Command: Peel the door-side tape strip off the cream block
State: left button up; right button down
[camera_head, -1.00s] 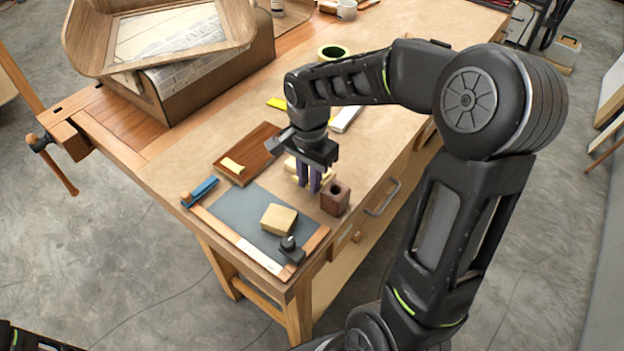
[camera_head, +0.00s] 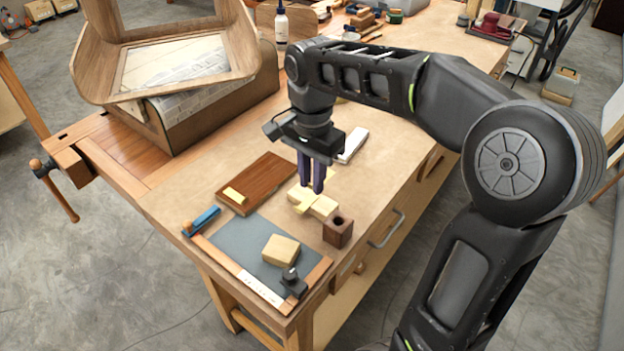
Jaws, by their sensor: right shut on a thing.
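The cream block (camera_head: 323,207) lies on the bench right of the dark brown board, beside the brown holed block. A pale yellow tape strip (camera_head: 302,207) shows across its near left part. My right gripper (camera_head: 312,189) points down at the block's far side, its purple fingers close together. It is shut on what seems to be a tape strip; a bit of pale yellow (camera_head: 331,175) shows just behind the fingers. The fingers hide part of the block, and I cannot tell how much of that strip is still stuck. My left gripper is out of view.
The brown holed block (camera_head: 338,231) stands close to the cream block. The dark brown board (camera_head: 257,183) carries a small yellow piece. A grey mat (camera_head: 238,240) holds a tan block (camera_head: 281,248) and a black clamp-like tool (camera_head: 293,282). A white bar (camera_head: 353,145) lies behind the gripper.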

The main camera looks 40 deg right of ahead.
aim_at(311, 185)
jog(key=shift+r, duration=0.15)
dwell(0.3)
jog(key=shift+a+r+p, duration=0.1)
jog(key=shift+r+p, duration=1.9)
jog(key=shift+r, duration=0.35)
